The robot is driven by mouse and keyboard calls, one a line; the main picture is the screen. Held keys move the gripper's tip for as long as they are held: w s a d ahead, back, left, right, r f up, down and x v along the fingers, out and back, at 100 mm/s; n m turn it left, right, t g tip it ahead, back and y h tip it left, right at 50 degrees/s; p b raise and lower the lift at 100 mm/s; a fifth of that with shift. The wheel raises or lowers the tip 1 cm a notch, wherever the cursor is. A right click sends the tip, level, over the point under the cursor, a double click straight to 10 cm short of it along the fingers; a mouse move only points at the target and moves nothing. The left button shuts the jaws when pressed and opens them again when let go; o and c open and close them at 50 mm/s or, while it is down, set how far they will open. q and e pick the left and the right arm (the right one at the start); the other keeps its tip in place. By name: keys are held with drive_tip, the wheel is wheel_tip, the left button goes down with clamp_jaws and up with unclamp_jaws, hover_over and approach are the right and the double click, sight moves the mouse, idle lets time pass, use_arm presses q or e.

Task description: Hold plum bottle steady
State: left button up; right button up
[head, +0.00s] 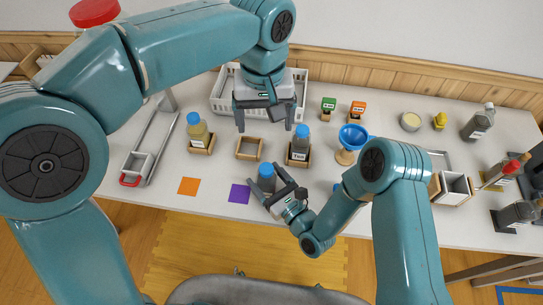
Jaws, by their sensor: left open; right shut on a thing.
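A bottle with a blue cap (267,169), which I take to be the plum bottle, stands upright near the table's front edge, right of a purple square (239,194). My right gripper (272,190) is shut on it from the front right and hides its lower body; its label cannot be read. My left gripper (265,122) is open and empty, pointing down above an empty wooden holder (249,148). A second blue-capped bottle (299,156) stands in a wooden holder just behind and right of the held one.
A yellowish bottle (199,135) stands in a holder at left, behind an orange square (188,186). A white basket (222,103) is behind my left gripper. A blue funnel (352,136) stands at right. Several bottles crowd the far right.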

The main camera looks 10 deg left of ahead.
use_arm(q)
drive_tip(key=shift+c, duration=1)
drive_tip(key=shift+f, duration=0.35)
drive_tip(key=c, duration=0.4)
drive_tip(key=shift+o, duration=0.2)
drive_tip(key=n, duration=0.4)
approach(266, 169)
wheel_tip(266, 169, down, 9)
drive_tip(key=shift+r, duration=0.2)
drive_tip(key=m, duration=0.6)
drive_tip(key=shift+m, duration=0.3)
drive_tip(key=m, duration=0.5)
